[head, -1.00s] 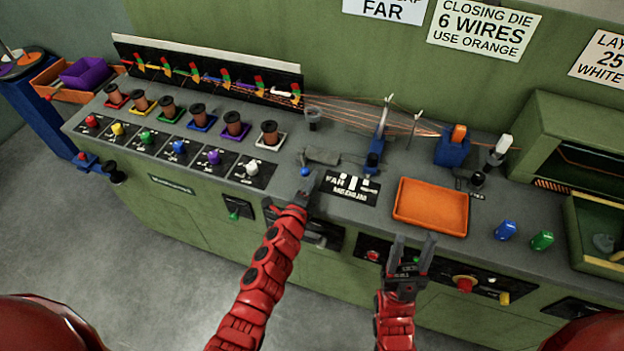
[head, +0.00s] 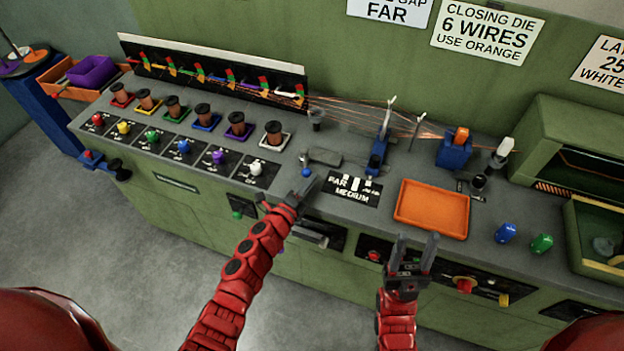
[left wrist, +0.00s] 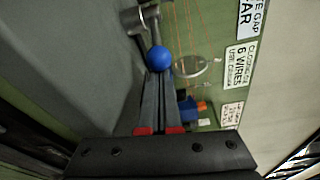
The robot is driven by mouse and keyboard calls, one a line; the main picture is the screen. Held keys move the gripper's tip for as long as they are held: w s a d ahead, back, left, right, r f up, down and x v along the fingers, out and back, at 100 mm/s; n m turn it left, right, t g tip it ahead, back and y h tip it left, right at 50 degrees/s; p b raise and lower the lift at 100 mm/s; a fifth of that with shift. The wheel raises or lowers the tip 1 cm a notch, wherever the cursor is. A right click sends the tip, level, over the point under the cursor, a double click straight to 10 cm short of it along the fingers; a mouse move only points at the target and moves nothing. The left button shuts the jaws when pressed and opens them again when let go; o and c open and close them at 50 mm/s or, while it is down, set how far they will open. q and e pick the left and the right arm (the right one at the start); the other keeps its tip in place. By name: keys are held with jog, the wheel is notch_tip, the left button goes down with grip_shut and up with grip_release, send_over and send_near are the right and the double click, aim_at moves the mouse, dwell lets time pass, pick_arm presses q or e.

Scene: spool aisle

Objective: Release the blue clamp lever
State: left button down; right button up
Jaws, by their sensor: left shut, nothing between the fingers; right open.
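The blue clamp lever shows as a round blue knob (head: 306,172) near the front edge of the bench. A grey metal clamp body (head: 323,157) lies just behind it. My left gripper (head: 309,186) is shut and empty, with its fingertips right at the knob on its near side. In the left wrist view the blue knob (left wrist: 159,58) sits just past the closed fingertips (left wrist: 158,76), with the metal clamp part (left wrist: 140,18) beyond it. I cannot tell whether they touch. My right gripper (head: 416,246) is open and empty in front of the bench.
A FAR/MEDIUM label plate (head: 354,188) lies right of the knob, then an orange tray (head: 432,209). A blue stand (head: 377,158) rises behind the plate. Copper spools (head: 238,123) and coloured knobs line the left. Thin wires (head: 350,115) run along the back.

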aim_at(280, 182)
pick_arm(q)
jog(key=shift+a+m+g+h, duration=0.4)
jog(key=shift+a+m+h, duration=0.1)
jog(key=shift+a+h, duration=0.15)
jog(key=a+m+g+h+b, duration=0.2)
jog(key=h+b, duration=0.1)
jog(key=a+m+g+h+b, duration=0.1)
jog(key=shift+w+a+f+m+b, duration=0.1)
jog(key=shift+a+f+m+b, duration=0.05)
jog(key=shift+f+m+b, duration=0.2)
jog(key=shift+w+a+r+m+g+h+b, duration=0.15)
jog(key=shift+a+m+g+h+b, duration=0.3)
jog(key=shift+g+b, duration=0.35)
jog(key=shift+r+b, duration=0.1)
jog(key=shift+b, duration=0.2)
jog(key=shift+a+b, duration=0.4)
jog(key=shift+b, duration=0.35)
jog(key=a+b, duration=0.1)
jog(key=b, duration=0.1)
jog(key=shift+w+a+b, duration=0.1)
jog(key=shift+w+b, duration=0.2)
jog(key=shift+w, duration=0.05)
jog(key=shift+w+a+b, duration=0.45)
jog(key=shift+a+b, duration=0.2)
jog(key=shift+b, duration=0.25)
jog(key=shift+w+a+r+b, duration=0.1)
jog(key=shift+a+r+b, duration=0.05)
jog(key=shift+b, duration=0.15)
